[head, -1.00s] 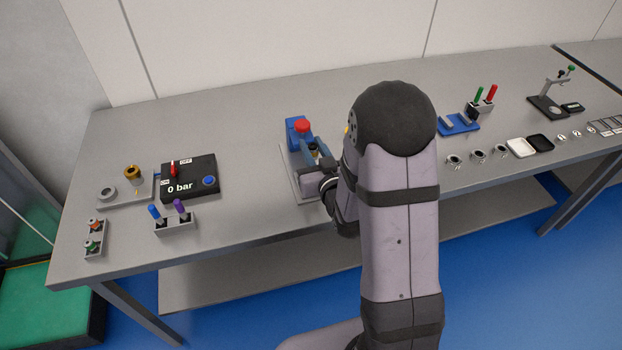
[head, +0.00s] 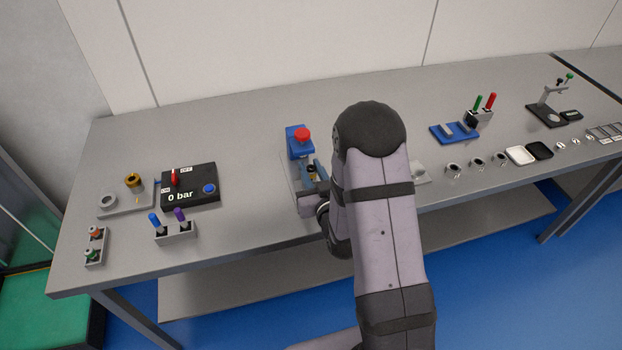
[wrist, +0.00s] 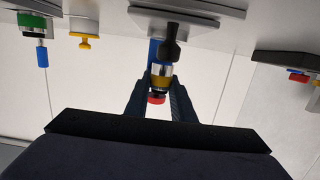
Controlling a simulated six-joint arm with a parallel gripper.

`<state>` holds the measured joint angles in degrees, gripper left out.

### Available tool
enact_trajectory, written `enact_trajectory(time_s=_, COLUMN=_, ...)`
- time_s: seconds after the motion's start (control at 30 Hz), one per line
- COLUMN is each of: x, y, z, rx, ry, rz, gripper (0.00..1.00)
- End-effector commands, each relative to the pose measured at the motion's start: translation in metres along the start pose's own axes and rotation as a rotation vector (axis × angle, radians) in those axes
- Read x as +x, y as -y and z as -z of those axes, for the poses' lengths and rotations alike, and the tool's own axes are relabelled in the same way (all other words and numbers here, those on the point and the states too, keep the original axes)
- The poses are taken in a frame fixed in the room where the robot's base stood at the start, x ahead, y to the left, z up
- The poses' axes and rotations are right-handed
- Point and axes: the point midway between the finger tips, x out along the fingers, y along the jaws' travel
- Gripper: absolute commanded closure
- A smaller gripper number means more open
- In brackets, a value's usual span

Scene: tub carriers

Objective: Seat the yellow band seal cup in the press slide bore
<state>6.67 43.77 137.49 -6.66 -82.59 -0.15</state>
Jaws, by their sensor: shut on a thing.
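My gripper (wrist: 160,98) is shut on the yellow band seal cup (wrist: 161,82), a small silvery part with a yellow band, held between two dark blue fingers in the wrist view. A dark stem-like piece (wrist: 172,42) lies in line with the cup; I cannot tell whether they touch. In the head view my gripper (head: 313,186) is at the front of the blue press (head: 299,150) with the red top. The press also shows behind the cup in the wrist view (wrist: 154,50). The slide bore cannot be made out, so I cannot tell whether the cup is in it.
Left of the press are a black pressure box (head: 190,187) reading 0 bar and a holder with blue and purple tools (head: 175,232). A blue fixture (head: 455,132), several metal rings and small trays stand at right. My arm hides the bench just right of the press.

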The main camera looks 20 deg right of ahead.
Motion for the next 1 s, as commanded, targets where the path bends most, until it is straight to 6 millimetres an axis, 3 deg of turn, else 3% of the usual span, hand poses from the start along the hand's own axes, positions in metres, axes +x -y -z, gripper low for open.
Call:
enact_trajectory(time_s=0.27, x=0.001, y=0.000, z=-0.005, rx=0.000, ry=-0.002, rz=0.000, gripper=1.00)
enact_trajectory(time_s=0.63, x=0.005, y=0.000, z=-0.036, rx=0.000, ry=-0.001, rz=0.000, gripper=1.00)
enact_trajectory(time_s=1.0, x=0.006, y=0.000, z=-0.038, rx=0.000, ry=-0.003, rz=0.000, gripper=1.00)
